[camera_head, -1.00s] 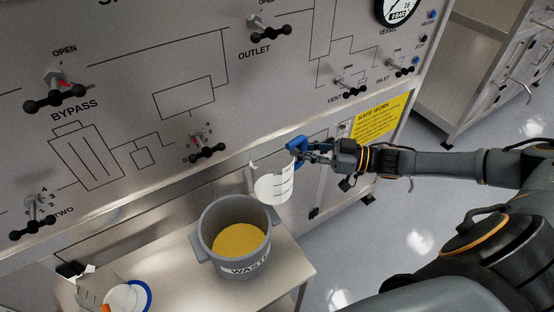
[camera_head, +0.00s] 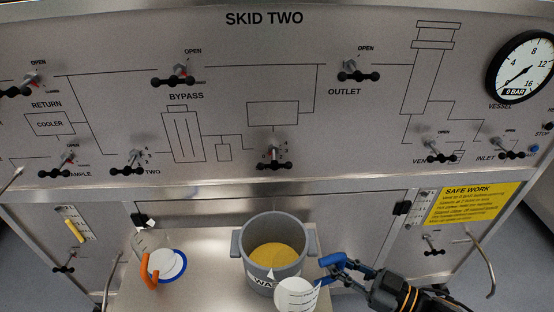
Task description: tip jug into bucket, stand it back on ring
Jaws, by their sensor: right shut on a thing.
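A clear jug with dark marks and a blue handle (camera_head: 296,294) is in my right gripper (camera_head: 342,266). The gripper is shut on the handle. The jug overlaps the lower right front of the grey waste bucket (camera_head: 240,262) in the picture, its spout towards the bucket; its exact tilt is hard to tell. Yellow material (camera_head: 275,256) lies in the bucket. A white disc with a blue ring (camera_head: 181,275) lies on the steel table at the left. My left gripper is out of view.
A second clear jug with an orange handle (camera_head: 147,268) stands beside the blue ring, partly overlapping it. The steel table (camera_head: 205,292) is bare between ring and bucket. The panel with valve handles (camera_head: 300,100) rises behind, with a yellow safety sign (camera_head: 470,203) at right.

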